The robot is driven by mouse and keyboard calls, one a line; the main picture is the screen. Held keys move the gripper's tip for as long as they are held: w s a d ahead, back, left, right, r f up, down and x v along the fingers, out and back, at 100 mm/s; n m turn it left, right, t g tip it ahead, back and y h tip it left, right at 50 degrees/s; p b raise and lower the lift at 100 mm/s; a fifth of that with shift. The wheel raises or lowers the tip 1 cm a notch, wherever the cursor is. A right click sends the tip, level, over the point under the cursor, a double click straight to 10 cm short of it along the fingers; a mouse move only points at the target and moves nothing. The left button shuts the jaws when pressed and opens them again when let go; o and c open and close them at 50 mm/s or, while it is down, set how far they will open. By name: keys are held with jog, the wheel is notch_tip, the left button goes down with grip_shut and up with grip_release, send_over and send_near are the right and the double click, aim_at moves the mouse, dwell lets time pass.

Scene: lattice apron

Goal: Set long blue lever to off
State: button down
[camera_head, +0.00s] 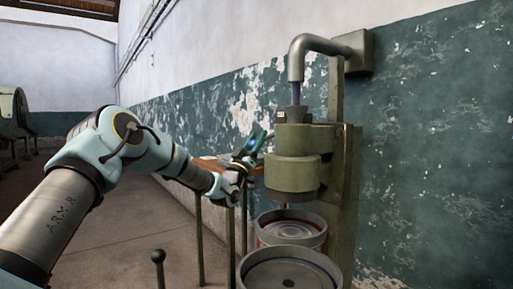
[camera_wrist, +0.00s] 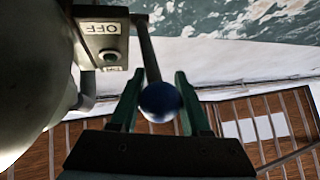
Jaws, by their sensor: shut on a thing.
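The long lever is a grey rod (camera_wrist: 148,55) ending in a round blue knob (camera_wrist: 160,101) in the wrist view. My gripper (camera_wrist: 160,106) has its two green fingers on either side of the knob and is shut on it. The rod runs up from the knob, beside a grey box with an upside-down OFF label (camera_wrist: 102,28). In the head view my gripper (camera_head: 256,141) is at the left side of the green-grey machine (camera_head: 291,175). The lever is hard to make out there.
Two round drums (camera_head: 290,229) (camera_head: 290,270) stand below the machine's head. A dark knobbed post (camera_head: 158,257) stands on the floor at the front. The wall (camera_head: 430,150) lies close behind the machine. Open floor (camera_head: 120,240) lies left of it.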

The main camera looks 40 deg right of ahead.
jog(key=shift+d+f+b, duration=0.15)
jog(key=shift+f+b, duration=0.5)
jog(key=shift+f, duration=0.1)
jog(key=c, duration=0.7)
grip_release()
jog(key=o, duration=0.3)
jog(key=shift+r, duration=0.15)
jog(key=v, duration=1)
jog(key=shift+s+a+f, duration=0.1)
jog(key=shift+a+f, duration=0.15)
jog(key=shift+a, duration=0.05)
